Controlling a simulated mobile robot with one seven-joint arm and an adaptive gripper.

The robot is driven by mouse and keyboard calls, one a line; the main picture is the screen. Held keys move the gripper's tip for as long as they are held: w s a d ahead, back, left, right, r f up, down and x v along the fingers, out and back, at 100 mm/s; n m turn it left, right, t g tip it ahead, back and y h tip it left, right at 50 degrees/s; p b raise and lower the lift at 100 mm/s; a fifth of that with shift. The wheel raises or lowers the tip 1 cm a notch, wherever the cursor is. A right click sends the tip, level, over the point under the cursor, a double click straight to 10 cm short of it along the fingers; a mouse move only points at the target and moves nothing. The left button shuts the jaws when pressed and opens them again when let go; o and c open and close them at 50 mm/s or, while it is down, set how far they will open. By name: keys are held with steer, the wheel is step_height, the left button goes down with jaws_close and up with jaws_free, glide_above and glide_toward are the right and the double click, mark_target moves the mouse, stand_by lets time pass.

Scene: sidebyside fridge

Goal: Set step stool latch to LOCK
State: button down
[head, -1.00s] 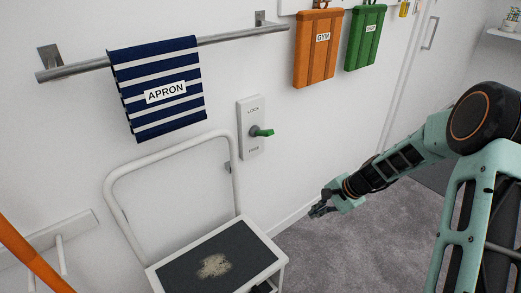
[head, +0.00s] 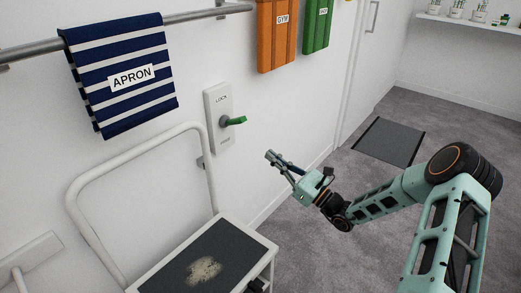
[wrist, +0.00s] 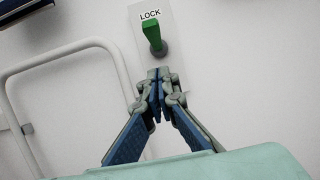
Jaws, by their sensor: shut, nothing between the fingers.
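The step stool latch is a white wall plate (head: 213,132) with LOCK printed at its top and another label, too small to read surely, at its bottom. Its green-tipped lever (head: 234,121) sticks out to the right from a grey pivot, between the two labels. In the wrist view the green lever (wrist: 152,37) shows just below the word LOCK, pointing toward the camera. My gripper (head: 270,155) is shut and empty, right of and below the lever, apart from it. In the wrist view the closed fingertips (wrist: 159,76) are below the lever. The step stool (head: 262,243) stands below the plate.
The stool's white tube frame (head: 75,202) rises left of the plate. A striped APRON cloth (head: 125,98) hangs on a rail (head: 190,15) above left. A dark mat (head: 388,141) lies on open carpet.

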steer(key=b, duration=0.2)
glide_toward(236, 121)
steer(key=w+a+f, duration=0.3)
steer(key=w+f, duration=0.1)
steer(key=shift+w+a+r+b, duration=0.15)
steer(key=shift+w+r, duration=0.05)
steer(key=shift+r, duration=0.45)
steer(key=shift+w+a+r+b, duration=0.1)
steer(key=shift+w+a+r, duration=0.1)
steer(key=shift+r, duration=0.5)
steer(key=shift+w+a+r+b, duration=0.1)
steer(key=shift+w+r+b, duration=0.1)
steer(key=shift+r, duration=0.45)
